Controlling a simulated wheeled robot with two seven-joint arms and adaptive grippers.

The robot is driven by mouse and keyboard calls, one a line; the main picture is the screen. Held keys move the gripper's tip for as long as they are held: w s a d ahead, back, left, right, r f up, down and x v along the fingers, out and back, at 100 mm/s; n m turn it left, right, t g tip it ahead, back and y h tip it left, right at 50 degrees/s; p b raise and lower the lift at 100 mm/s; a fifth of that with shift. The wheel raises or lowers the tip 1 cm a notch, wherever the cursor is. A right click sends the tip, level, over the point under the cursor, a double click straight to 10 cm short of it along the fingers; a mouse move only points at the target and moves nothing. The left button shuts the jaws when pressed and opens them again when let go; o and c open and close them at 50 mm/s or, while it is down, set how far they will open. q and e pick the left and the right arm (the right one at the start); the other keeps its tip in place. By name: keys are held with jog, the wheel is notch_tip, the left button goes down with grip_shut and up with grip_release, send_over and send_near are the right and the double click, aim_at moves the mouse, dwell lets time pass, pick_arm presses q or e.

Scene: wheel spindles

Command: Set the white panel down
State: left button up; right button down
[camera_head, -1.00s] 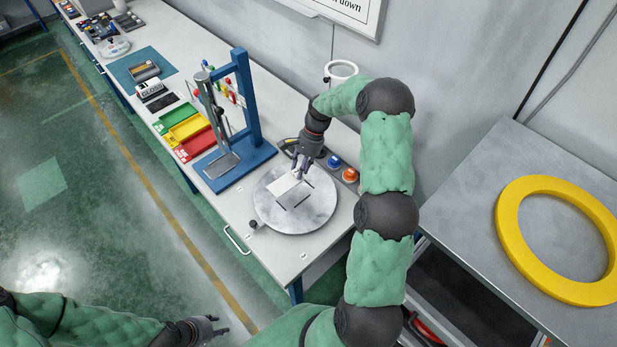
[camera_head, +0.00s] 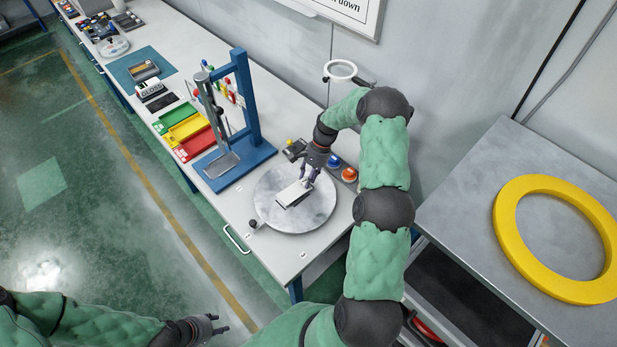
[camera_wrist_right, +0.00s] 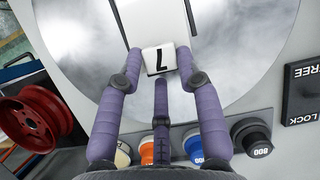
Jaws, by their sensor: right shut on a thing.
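The white panel (camera_head: 294,194) is a small flat piece over the round grey turntable (camera_head: 270,217). My right gripper (camera_head: 306,181) is shut on the panel's end nearest the wall. In the right wrist view the panel (camera_wrist_right: 158,24) extends away from my right gripper (camera_wrist_right: 160,60), its end with a black mark between the purple fingers. Dark strips show on the disc beside it. I cannot tell whether the panel touches the disc. My left gripper (camera_head: 217,327) is low at the bottom of the head view, away from the bench, with its fingers apart and empty.
A blue press-like stand (camera_head: 243,110) is left of the turntable. Orange (camera_head: 349,175) and blue (camera_head: 334,161) knobs sit behind it by the wall. Coloured bins (camera_head: 186,128) stand further left. A yellow ring (camera_head: 510,230) lies on the right-hand table.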

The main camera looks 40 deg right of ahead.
jog(key=shift+f, duration=0.45)
jog(key=c, duration=0.8)
grip_release()
jog(key=shift+r, duration=0.15)
jog(key=shift+r, duration=0.2)
jog(key=v, duration=1.2)
jog(key=shift+r, duration=0.2)
